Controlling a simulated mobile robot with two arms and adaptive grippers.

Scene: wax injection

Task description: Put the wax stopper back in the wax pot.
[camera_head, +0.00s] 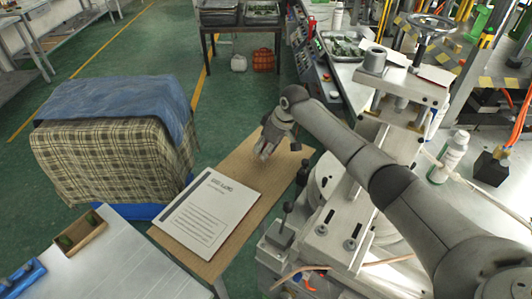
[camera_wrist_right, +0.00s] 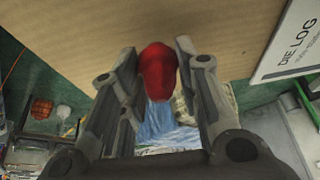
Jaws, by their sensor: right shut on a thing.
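My right gripper (camera_head: 266,148) is over the far end of the wooden table. In the right wrist view a red rounded piece (camera_wrist_right: 157,72), which looks like the wax stopper, is between the fingers of the right gripper (camera_wrist_right: 157,50), which is shut on it. The stopper is hidden by the gripper in the head view. A round pale vessel (camera_head: 322,180) on the machine right of the table, partly covered by my right arm, may be the wax pot; I cannot tell for sure. My left gripper is out of view.
A white printed log sheet (camera_head: 208,210) lies on the wooden table (camera_head: 240,160); its edge also shows in the wrist view (camera_wrist_right: 296,45). A covered plaid bulk (camera_head: 110,150) stands left. A steel table (camera_head: 120,260) with a small wooden box (camera_head: 80,234) is at front left. Levers (camera_head: 286,215) rise by the machine.

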